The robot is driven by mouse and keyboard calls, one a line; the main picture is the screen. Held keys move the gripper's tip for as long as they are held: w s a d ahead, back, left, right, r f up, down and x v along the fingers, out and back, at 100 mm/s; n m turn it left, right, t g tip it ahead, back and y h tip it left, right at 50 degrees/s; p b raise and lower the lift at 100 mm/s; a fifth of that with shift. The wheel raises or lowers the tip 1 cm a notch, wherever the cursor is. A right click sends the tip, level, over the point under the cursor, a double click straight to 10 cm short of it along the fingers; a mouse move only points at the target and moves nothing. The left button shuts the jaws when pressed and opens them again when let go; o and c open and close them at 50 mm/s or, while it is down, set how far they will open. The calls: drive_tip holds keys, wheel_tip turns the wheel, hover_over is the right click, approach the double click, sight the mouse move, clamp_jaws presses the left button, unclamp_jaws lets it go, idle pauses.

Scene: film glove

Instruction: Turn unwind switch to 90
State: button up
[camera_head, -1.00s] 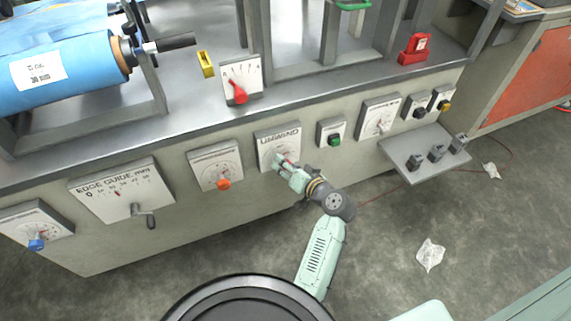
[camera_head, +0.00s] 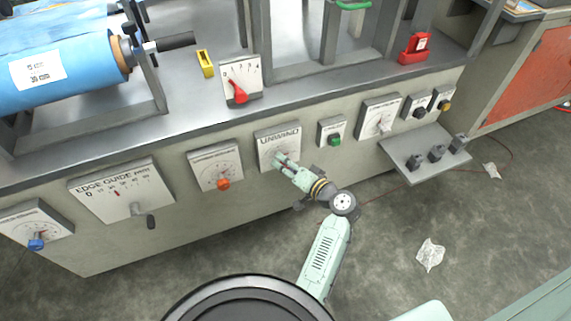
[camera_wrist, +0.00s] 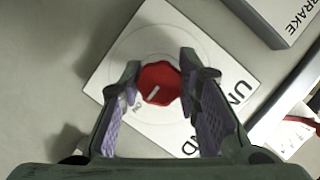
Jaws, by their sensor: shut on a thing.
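The unwind switch is a red scalloped knob (camera_wrist: 158,84) with a short white pointer line, on a white square panel (camera_wrist: 128,38) with a round dial. In the head view the panel (camera_head: 268,137) is on the machine's front, its lettering partly hidden. My gripper (camera_wrist: 160,72) has one finger on each side of the knob and is shut on it. In the head view my gripper (camera_head: 281,161) reaches the dial from the lower right and hides the knob. A small label is near the knob's lower left in the wrist view. The dial's numbers are not readable.
An orange-knob panel (camera_head: 215,165) is left of the unwind panel, and a green button box (camera_head: 332,132) is right of it. A grey shelf (camera_head: 408,171) juts out farther right. The brake panel's corner (camera_wrist: 285,15) shows in the wrist view.

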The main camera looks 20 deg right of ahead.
drive_tip(key=shift+w+r, duration=0.1)
drive_tip(key=o, duration=1.2)
drive_tip(key=v, duration=1.2)
